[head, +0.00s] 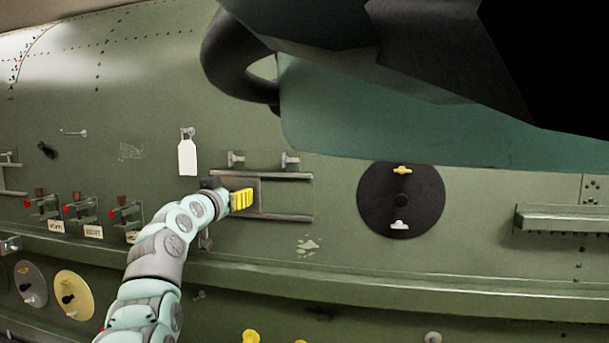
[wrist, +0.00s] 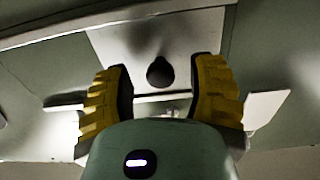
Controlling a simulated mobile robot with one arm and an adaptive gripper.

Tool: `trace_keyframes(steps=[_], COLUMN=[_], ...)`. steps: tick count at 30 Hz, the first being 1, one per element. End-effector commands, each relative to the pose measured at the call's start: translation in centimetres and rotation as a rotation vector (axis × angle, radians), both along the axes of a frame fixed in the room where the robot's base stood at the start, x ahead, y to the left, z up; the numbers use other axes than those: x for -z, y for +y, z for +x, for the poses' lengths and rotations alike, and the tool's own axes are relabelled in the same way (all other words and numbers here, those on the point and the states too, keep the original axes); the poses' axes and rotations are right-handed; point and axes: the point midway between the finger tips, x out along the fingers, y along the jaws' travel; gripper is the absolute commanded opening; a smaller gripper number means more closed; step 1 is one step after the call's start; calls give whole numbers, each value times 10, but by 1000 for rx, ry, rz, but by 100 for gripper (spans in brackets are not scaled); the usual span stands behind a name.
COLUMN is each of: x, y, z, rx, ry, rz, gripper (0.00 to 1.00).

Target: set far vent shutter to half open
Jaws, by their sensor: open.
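The vent shutter is a grey sliding plate (head: 256,184) between two horizontal rails, at the left part of the opening in the head view. In the wrist view the pale plate (wrist: 200,38) carries a dark round knob (wrist: 160,72). My gripper (head: 242,199) is at the plate, its yellow fingers in front of it. In the wrist view my gripper (wrist: 163,68) is open, with one finger on each side of the knob and visible gaps between. The knob is hidden behind my gripper in the head view.
A white tag (head: 187,158) hangs just above left. A black disc (head: 401,200) with two small handles is at right. A green ledge (head: 350,284) runs below. A large dark shape covers the upper right.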

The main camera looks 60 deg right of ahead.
Motion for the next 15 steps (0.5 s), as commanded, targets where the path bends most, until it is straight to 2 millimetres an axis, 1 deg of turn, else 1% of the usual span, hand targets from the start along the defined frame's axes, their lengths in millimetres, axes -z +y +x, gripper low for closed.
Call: trace_keyframes(steps=[6,15], x=[0,0], y=[-7,-8], z=[2,3], rx=[1,-2], ry=[2,0], rz=[3,1], gripper=[56,56])
